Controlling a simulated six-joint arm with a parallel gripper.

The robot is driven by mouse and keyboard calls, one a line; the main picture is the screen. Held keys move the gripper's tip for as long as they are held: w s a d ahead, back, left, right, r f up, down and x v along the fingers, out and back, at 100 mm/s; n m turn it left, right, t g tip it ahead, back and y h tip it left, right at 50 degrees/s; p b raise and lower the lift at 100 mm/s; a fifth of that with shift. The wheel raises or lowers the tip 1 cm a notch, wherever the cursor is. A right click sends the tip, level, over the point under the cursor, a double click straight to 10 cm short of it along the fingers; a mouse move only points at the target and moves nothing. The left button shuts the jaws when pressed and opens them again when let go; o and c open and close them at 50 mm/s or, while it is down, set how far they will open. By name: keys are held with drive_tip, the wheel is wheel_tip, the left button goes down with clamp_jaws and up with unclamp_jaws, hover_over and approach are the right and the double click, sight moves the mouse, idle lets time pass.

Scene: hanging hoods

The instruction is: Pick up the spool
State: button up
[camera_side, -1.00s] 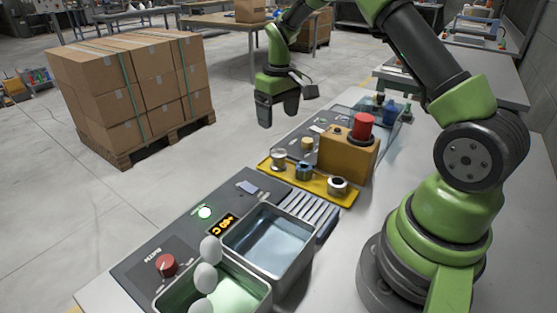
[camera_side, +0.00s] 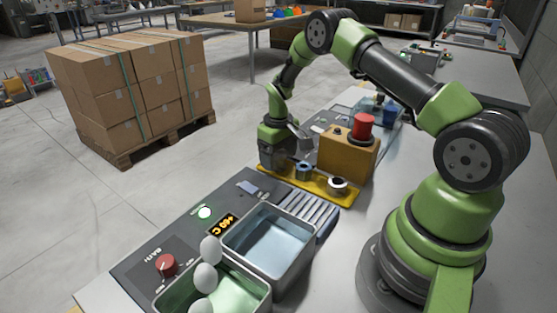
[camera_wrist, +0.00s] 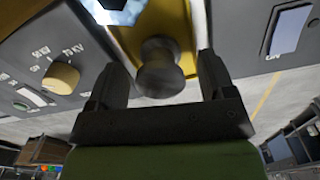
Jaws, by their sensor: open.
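The spool (camera_wrist: 158,66) is a grey, waisted piece at the left end of the yellow tray (camera_side: 318,186). In the wrist view it stands between the two fingers of my gripper (camera_wrist: 161,78), with a visible gap on each side. My gripper (camera_side: 278,164) is open and low over the tray's left end in the side view. There it hides the spool, and I cannot tell how far the fingertips are above the tray.
A blue-grey nut (camera_side: 304,171) and a silver ring-like part (camera_side: 337,185) stand on the tray to the right of my gripper. A tan box with a red button (camera_side: 363,126) rises behind them. Metal baths (camera_side: 268,243) stand in front, with white ovals by the nearer one.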

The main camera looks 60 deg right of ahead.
drive_tip(key=c, duration=1)
drive_tip(key=shift+c, duration=0.2)
